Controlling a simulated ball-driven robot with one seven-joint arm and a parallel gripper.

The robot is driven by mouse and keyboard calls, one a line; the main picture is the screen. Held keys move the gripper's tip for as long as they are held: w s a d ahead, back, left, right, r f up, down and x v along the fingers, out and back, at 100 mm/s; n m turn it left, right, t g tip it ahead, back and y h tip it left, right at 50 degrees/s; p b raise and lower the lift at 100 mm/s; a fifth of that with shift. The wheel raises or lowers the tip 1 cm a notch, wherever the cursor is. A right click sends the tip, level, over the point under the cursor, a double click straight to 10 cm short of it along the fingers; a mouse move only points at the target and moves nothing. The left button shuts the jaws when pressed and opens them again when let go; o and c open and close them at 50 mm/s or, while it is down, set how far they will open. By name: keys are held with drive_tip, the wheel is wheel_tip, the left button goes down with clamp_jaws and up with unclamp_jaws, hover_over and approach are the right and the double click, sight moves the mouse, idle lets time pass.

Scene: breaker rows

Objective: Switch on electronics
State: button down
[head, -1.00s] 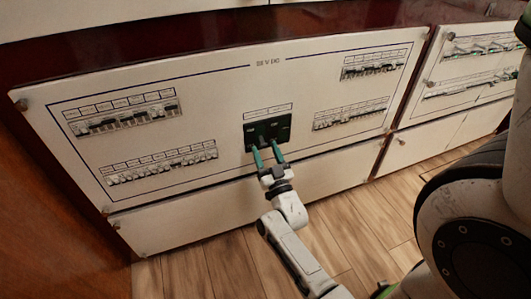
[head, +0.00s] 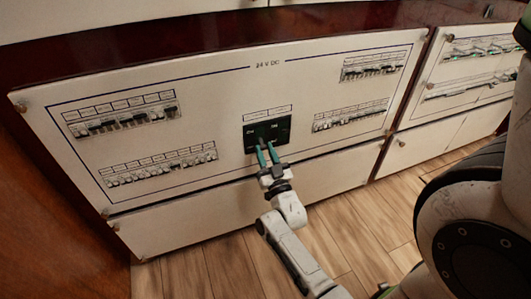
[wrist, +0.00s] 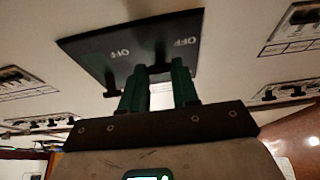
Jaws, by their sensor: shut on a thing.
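The black switch plate (head: 282,127) sits in the middle of the white panel marked 24 V DC. It also shows in the wrist view (wrist: 90,48), with two OFF labels and two dark levers. The left lever (wrist: 112,93) in the wrist view stands free, beside my fingers. My gripper (head: 267,147) reaches the lower part of the plate from below. Its green fingers show in the wrist view (wrist: 158,75), shut on the other lever (wrist: 158,68), which is mostly hidden between them.
Rows of small breakers lie left (head: 120,119) and right (head: 373,67) of the plate. Another panel (head: 470,65) with breakers stands to the right. The wooden floor (head: 200,270) below is clear apart from my arm.

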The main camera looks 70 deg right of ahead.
drive_tip(key=shift+r, duration=0.1)
drive_tip(key=r+p, duration=0.1)
drive_tip(key=p, duration=0.2)
drive_tip(key=shift+y, duration=0.4)
drive_tip(key=p, duration=0.5)
drive_tip(key=shift+s+a+r+g+y, duration=0.15)
drive_tip(key=shift+r+g+y, duration=0.25)
wheel_tip(320, 180, up, 3)
drive_tip(key=g+y+p, duration=0.3)
drive_tip(key=y+p, duration=0.1)
drive_tip(key=p, duration=1.5)
drive_tip(key=shift+f, duration=0.15)
drive_tip(key=g+y+p, duration=0.1)
drive_tip(key=p, duration=0.3)
drive_tip(key=r+g+y+p, duration=0.1)
drive_tip(key=p, duration=0.4)
drive_tip(key=shift+w+r, duration=0.1)
drive_tip(key=shift+w, duration=0.2)
drive_tip(key=g+y+p, duration=0.1)
drive_tip(key=p, duration=0.4)
drive_tip(key=shift+d+r+g+y, duration=0.25)
drive_tip(key=shift+d+g+y, duration=0.05)
drive_tip(key=shift+g+y, duration=0.1)
drive_tip(key=shift+w+d+g+y+p, duration=0.15)
drive_tip(key=shift+g+y+p, duration=0.2)
drive_tip(key=shift+p, duration=0.45)
drive_tip(key=c, duration=0.8)
unclamp_jaws()
drive_tip(key=shift+c, duration=0.2)
